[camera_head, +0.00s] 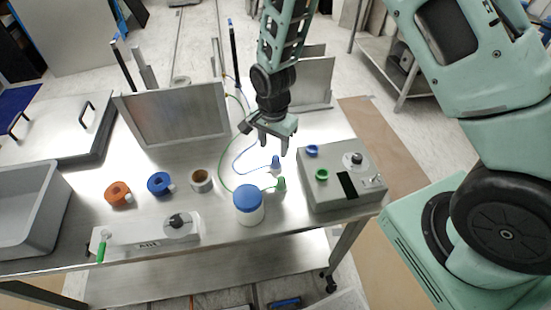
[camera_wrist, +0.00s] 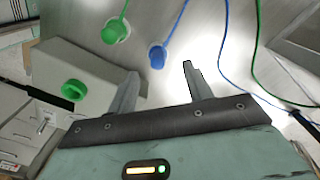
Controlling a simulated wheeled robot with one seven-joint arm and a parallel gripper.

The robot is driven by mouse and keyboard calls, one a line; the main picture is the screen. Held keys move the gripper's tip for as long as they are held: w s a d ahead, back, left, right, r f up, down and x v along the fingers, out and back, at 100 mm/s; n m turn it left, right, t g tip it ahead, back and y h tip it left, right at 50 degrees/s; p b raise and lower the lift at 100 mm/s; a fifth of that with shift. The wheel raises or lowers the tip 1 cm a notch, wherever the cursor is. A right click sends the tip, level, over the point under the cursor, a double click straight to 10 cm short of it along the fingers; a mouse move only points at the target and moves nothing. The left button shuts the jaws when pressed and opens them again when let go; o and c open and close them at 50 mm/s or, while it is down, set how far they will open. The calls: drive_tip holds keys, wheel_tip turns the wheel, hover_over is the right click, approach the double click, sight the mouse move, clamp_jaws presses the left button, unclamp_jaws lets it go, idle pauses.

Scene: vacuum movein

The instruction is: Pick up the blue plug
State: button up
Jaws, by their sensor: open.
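The blue plug (camera_head: 275,162) stands on the metal table, with a thin blue cable running from it to the left. In the wrist view the blue plug (camera_wrist: 157,57) is at the upper middle, just beyond and between my fingers. My gripper (camera_head: 270,146) hangs above the table close to the plug, pointing down. In the wrist view my gripper (camera_wrist: 160,75) is open, with nothing between its fingers. The green plug (camera_head: 280,184) stands nearer the front edge; it also shows in the wrist view (camera_wrist: 115,31).
A grey control box (camera_head: 340,185) with blue and green sockets stands to the right. A white jar with a blue lid (camera_head: 249,200) stands in front. An upright metal panel (camera_head: 178,116) is at the back. Tape rolls and a grey bin (camera_head: 55,205) are to the left.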

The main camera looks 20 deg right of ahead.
sight(276, 156)
drive_tip(key=shift+s+d+f+p, duration=0.1)
drive_tip(key=shift+d+f+p, duration=0.1)
drive_tip(key=shift+f+p, duration=1.2)
drive_tip(key=shift+f, duration=1.6)
drive_tip(key=shift+d, duration=0.1)
drive_tip(key=c, duration=1)
